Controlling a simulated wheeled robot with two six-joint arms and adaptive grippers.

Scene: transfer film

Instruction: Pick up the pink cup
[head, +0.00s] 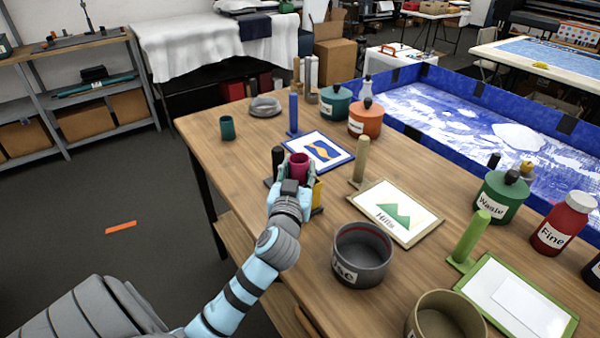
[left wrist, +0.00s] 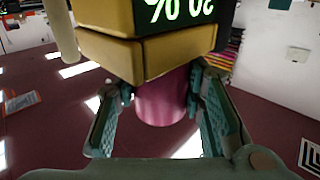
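The pink cup (head: 299,167) is upright between the fingers of my left gripper (head: 297,172), at the near left edge of the wooden table. In the left wrist view the cup (left wrist: 162,100) sits between the two fingertips (left wrist: 160,92). They meet its sides, so the gripper looks shut on it. The cup's lower part is hidden by the gripper in the head view. I cannot tell whether it touches what is beneath. My right gripper is not in view.
A yellow block (head: 317,194) with a dark display, clear in the left wrist view (left wrist: 110,50), is close beside the cup. A black post (head: 277,160) and a blue-framed picture (head: 318,150) are near. A grey pot (head: 361,262) stands to the right. Bare tabletop lies left.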

